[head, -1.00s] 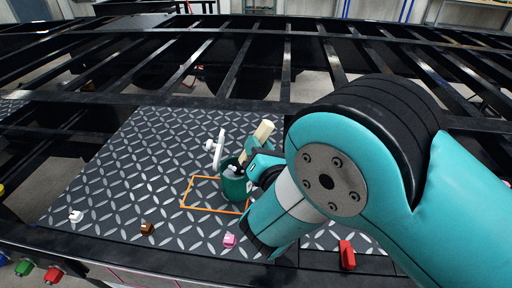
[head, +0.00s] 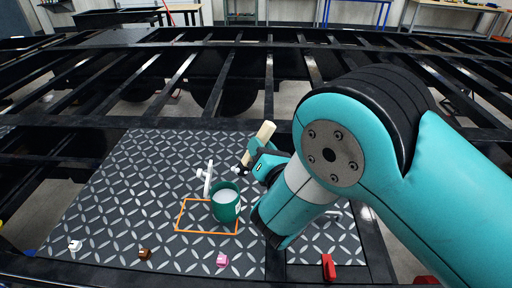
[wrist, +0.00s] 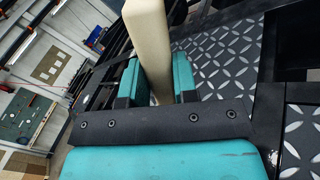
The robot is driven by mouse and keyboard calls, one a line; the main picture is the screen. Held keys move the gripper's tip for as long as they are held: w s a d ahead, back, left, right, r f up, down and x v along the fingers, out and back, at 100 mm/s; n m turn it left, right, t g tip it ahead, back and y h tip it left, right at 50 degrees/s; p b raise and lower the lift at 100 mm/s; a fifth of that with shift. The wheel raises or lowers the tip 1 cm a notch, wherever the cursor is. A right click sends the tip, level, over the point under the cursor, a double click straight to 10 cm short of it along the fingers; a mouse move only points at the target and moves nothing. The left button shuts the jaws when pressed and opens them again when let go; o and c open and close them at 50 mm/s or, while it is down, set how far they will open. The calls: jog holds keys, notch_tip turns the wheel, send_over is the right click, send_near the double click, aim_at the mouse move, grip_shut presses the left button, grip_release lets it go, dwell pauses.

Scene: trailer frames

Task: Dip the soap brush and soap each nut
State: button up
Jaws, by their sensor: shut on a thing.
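My gripper (head: 258,160) is shut on the beige handle of the soap brush (head: 264,132). In the wrist view the brush handle (wrist: 150,45) stands between my teal fingers (wrist: 157,85). The brush's small whitish head (head: 240,171) shows below and left of my gripper, in the air behind the pot. The green pot (head: 226,213) holds white soap and stands inside an orange outline. A white nut (head: 75,246), a brown nut (head: 145,254) and a pink nut (head: 222,260) lie along the plate's front edge.
A white T-shaped fitting (head: 207,178) stands behind and left of the pot. A red block (head: 328,267) sits front right. Black trailer beams (head: 270,65) with open gaps lie beyond the plate. The tread plate (head: 130,190) is clear at left.

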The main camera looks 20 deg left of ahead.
jog(key=w+d+r+p, duration=0.2)
jog(key=d+r+p, duration=0.1)
jog(key=r+p, duration=0.4)
jog(key=shift+w+d+p, duration=0.2)
jog(key=shift+w+p, duration=0.1)
jog(key=shift+p, duration=0.55)
jog(key=shift+d, duration=0.1)
